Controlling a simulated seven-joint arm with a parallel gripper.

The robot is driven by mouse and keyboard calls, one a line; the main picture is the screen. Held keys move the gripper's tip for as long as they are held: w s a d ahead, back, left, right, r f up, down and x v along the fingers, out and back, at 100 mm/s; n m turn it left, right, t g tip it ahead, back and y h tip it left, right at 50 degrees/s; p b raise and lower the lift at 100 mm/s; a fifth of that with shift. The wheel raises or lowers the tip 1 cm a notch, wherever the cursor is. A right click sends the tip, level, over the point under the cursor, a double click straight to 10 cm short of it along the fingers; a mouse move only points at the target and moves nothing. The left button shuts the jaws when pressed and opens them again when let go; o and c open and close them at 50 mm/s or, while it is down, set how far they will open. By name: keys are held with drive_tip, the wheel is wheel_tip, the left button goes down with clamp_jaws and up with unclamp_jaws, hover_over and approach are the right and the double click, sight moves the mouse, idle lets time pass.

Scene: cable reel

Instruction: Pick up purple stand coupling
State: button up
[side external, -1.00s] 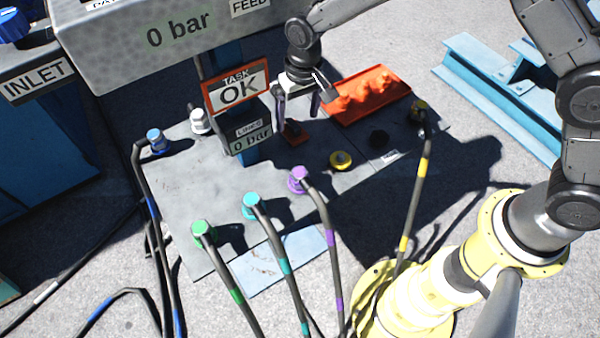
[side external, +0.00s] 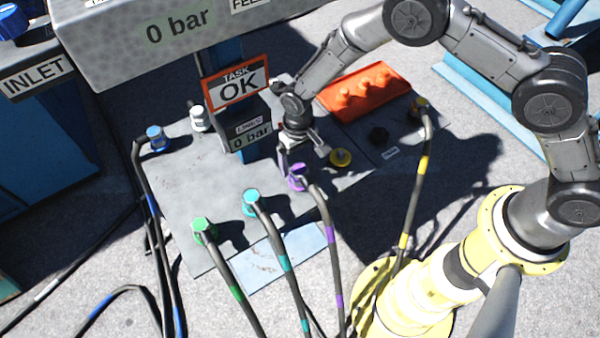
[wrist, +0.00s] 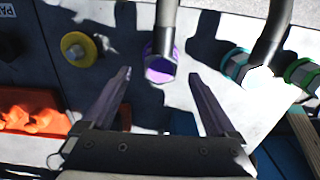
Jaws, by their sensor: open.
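The purple stand coupling (side external: 298,178) stands on the grey plate, with a dark hose banded in purple running from it toward the front. My gripper (side external: 298,165) is right above and behind it in the side view. In the wrist view the coupling (wrist: 160,66) shows its purple end just beyond and between the two open fingers of my gripper (wrist: 160,78). The fingers are apart with nothing held between them. Whether the fingertips reach down beside the coupling is hard to tell.
A cyan coupling (side external: 251,197) and a green coupling (side external: 202,226) stand to the left, with hoses. A yellow cap (side external: 341,157) lies to the right. An orange tray (side external: 365,92) lies behind. A sign post with an OK panel (side external: 237,87) stands close behind my gripper.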

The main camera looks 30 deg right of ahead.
sight(300, 170)
drive_tip(key=shift+s+f, duration=0.15)
drive_tip(key=shift+f, duration=0.85)
drive_tip(key=shift+s+f, duration=0.15)
drive_tip(key=shift+f, duration=0.8)
clamp_jaws()
